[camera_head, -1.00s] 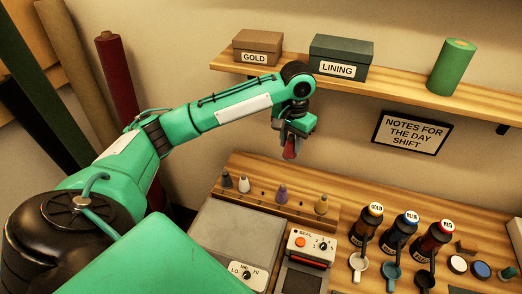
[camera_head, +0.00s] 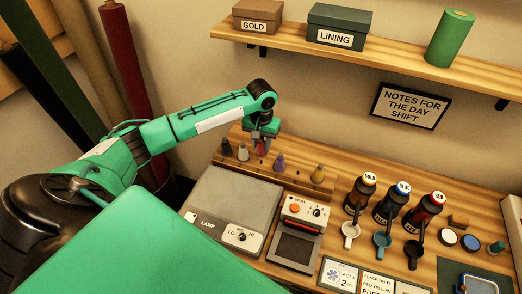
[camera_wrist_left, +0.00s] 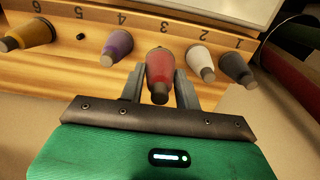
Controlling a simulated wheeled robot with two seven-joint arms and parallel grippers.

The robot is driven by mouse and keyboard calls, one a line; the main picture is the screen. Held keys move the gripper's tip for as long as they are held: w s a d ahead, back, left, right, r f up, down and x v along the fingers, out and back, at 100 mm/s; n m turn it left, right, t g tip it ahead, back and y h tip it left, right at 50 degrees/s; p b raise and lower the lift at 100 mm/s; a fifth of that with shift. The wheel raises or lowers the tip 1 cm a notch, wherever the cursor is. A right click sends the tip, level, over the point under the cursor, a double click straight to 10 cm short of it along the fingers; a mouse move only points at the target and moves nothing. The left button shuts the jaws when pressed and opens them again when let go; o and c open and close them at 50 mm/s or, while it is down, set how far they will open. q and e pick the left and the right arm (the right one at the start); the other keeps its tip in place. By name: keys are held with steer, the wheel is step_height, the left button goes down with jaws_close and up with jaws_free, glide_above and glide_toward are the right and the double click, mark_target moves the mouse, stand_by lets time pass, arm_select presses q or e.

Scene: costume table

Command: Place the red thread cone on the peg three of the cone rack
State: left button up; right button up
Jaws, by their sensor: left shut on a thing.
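The red thread cone (camera_wrist_left: 160,72) is between the fingers of my left gripper (camera_wrist_left: 159,92), which is shut on it. In the head view, my left gripper (camera_head: 261,143) is low over the cone rack (camera_head: 300,184), and the red cone (camera_head: 262,149) shows just beneath it. The cone lines up with number 3 on the rack, between a white cone (camera_wrist_left: 200,60) at 2 and a purple cone (camera_wrist_left: 117,46) at 4. I cannot tell whether it is fully down on the peg, which it hides. My right gripper is not in view.
A dark grey cone (camera_wrist_left: 235,67) is at 1, a yellow cone (camera_wrist_left: 28,36) at 6; peg five (camera_wrist_left: 80,37) is bare. A lamp box (camera_head: 235,192) and a sealer (camera_head: 303,215) stand before the rack. The shelf (camera_head: 370,50) is above.

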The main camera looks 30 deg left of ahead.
arm_select(q)
steer(key=shift+f, duration=0.75)
step_height(320, 180, down, 4)
steer(key=shift+r+p, duration=0.1)
steer(key=shift+p, duration=0.3)
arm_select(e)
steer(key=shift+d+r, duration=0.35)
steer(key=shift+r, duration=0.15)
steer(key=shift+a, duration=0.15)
arm_select(q)
steer(key=o, duration=1)
steer(key=shift+c, duration=0.2)
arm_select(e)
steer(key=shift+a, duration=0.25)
